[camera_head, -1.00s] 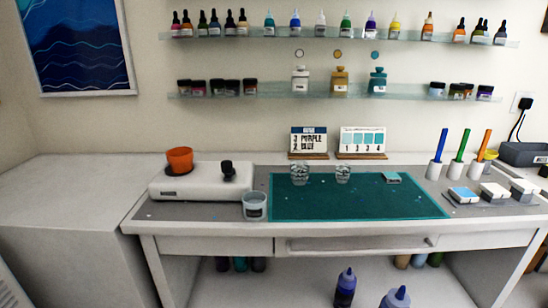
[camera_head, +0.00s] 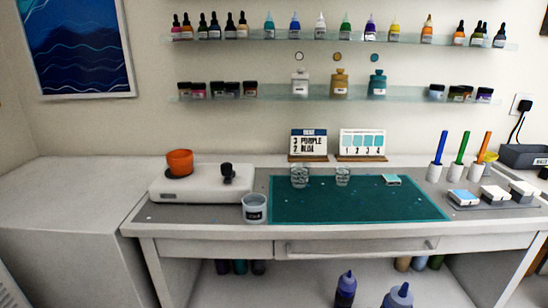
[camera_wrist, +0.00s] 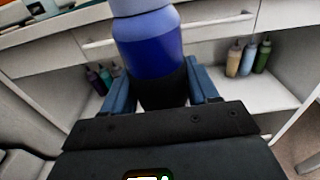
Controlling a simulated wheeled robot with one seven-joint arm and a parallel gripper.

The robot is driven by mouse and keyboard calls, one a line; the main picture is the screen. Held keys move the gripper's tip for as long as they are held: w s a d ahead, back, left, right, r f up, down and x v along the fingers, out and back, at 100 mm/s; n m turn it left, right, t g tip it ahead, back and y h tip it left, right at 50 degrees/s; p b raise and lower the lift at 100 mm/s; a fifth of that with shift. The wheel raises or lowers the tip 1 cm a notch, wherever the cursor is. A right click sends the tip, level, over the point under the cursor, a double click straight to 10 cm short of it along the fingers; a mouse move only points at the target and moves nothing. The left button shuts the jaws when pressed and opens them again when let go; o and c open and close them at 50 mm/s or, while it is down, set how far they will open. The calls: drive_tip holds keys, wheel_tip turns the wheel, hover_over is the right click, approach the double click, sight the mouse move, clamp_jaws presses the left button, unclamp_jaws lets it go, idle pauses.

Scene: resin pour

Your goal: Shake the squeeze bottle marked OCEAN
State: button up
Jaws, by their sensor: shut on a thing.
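My gripper (camera_wrist: 163,92) is shut on a squeeze bottle (camera_wrist: 150,45) in the wrist view. The bottle has a deep blue body, a paler shoulder at the top and a dark lower part between the fingers. No marking on it can be read from this side.
The desk drawer front (camera_wrist: 225,28) is behind the held bottle. Several bottles stand on the lower shelf at left (camera_wrist: 105,77) and right (camera_wrist: 248,58). On the desk are a green mat (camera_head: 350,205), a white device with an orange cup (camera_head: 180,163) and a clear labelled cup (camera_head: 254,208).

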wheel_tip(320, 180, down, 3)
drive_tip(key=shift+r, duration=0.2)
wheel_tip(320, 180, up, 6)
drive_tip(key=shift+d+r, duration=0.1)
wheel_tip(320, 180, down, 6)
drive_tip(key=shift+f, duration=0.15)
wheel_tip(320, 180, up, 6)
drive_tip(key=shift+r, duration=0.1)
drive_tip(key=f, duration=0.4)
drive_tip(key=shift+a, duration=0.2)
drive_tip(key=shift+d+f, duration=0.1)
drive_tip(key=shift+f, duration=0.95)
